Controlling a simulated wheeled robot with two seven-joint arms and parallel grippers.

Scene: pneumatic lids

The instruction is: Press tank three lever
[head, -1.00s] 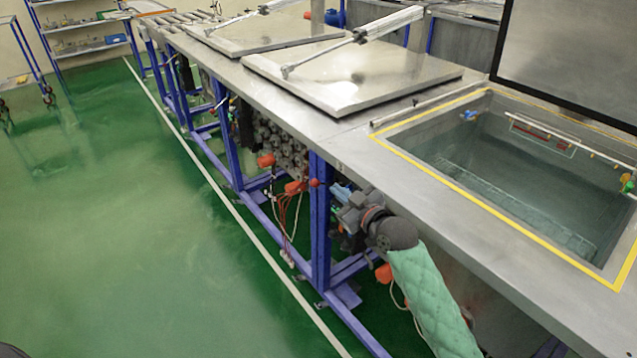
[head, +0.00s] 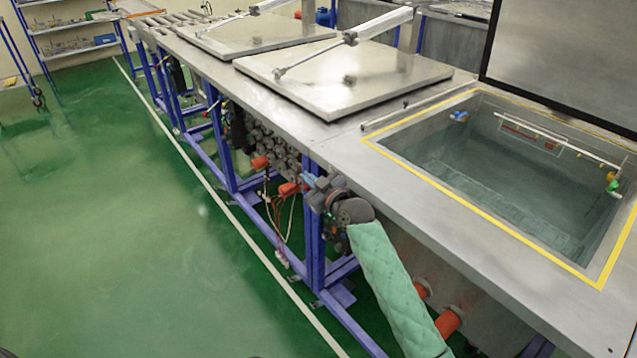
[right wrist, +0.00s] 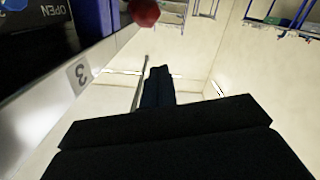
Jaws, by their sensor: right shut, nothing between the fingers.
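A red ball knob (right wrist: 143,12) shows at the top of the right wrist view, beside a dark panel with the word OPEN (right wrist: 50,12). A label with the number 3 (right wrist: 80,73) is on the pale surface below that panel. My right gripper (right wrist: 160,80) is shut and empty, with its dark fingertips below the knob in the picture and apart from it. In the head view my right gripper (head: 318,188) is at the bench's front side, by a blue post. It covers what lies behind it there. My left gripper is not in view.
An open tank with a yellow border (head: 440,185) is at the right. Two flat metal lids (head: 350,85) (head: 255,33) lie farther along the bench. Orange-handled valves and hoses (head: 288,188) sit under the bench edge. The green floor (head: 120,230) at the left is clear.

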